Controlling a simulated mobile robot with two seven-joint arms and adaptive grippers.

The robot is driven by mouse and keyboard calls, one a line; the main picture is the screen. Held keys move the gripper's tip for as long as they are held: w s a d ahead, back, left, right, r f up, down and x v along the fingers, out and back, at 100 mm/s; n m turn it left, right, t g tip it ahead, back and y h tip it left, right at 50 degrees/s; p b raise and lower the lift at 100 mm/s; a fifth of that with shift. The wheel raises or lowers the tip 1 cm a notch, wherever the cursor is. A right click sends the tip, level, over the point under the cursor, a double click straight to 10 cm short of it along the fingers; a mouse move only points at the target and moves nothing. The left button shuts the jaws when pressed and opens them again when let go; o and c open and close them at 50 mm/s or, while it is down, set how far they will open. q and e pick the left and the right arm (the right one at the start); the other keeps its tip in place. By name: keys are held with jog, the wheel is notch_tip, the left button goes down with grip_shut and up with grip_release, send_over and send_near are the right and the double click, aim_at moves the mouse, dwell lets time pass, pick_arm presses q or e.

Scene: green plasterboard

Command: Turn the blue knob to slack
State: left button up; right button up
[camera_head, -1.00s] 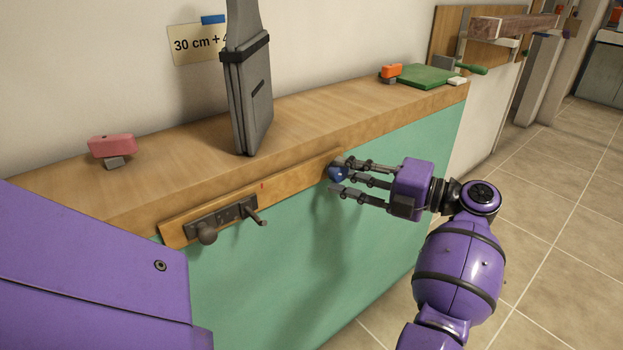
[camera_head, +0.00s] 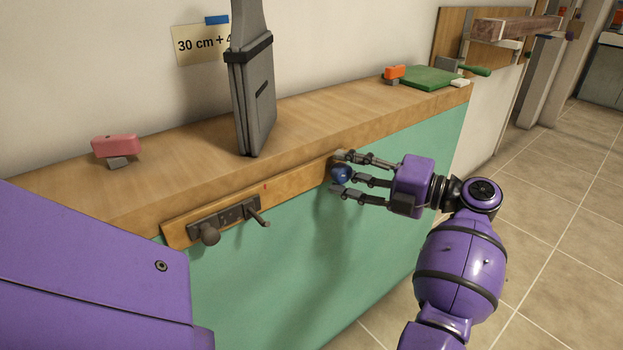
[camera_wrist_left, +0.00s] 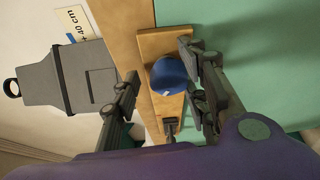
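The blue knob (camera_head: 341,174) sits at the right end of a wooden strip (camera_head: 285,188) along the front of the bench. My left gripper (camera_head: 345,173) is open, with its fingers spread around the knob. In the left wrist view the knob (camera_wrist_left: 170,75) shows between the fingers of the gripper (camera_wrist_left: 160,70). A clear gap separates it from the left finger, while the right-hand fingers are close to it; I cannot tell whether they touch. My right gripper is not in view.
A dark latch with a round grip and a peg (camera_head: 228,219) is on the strip's left part. A grey tool (camera_head: 253,95) stands on the wooden top (camera_head: 310,112), with a pink block (camera_head: 116,146) left and a green slab (camera_head: 428,78) right. Tiled floor (camera_head: 550,230) is clear at right.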

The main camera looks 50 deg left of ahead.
pick_arm(q)
jog(key=shift+w, duration=0.1)
jog(key=v, duration=1.2)
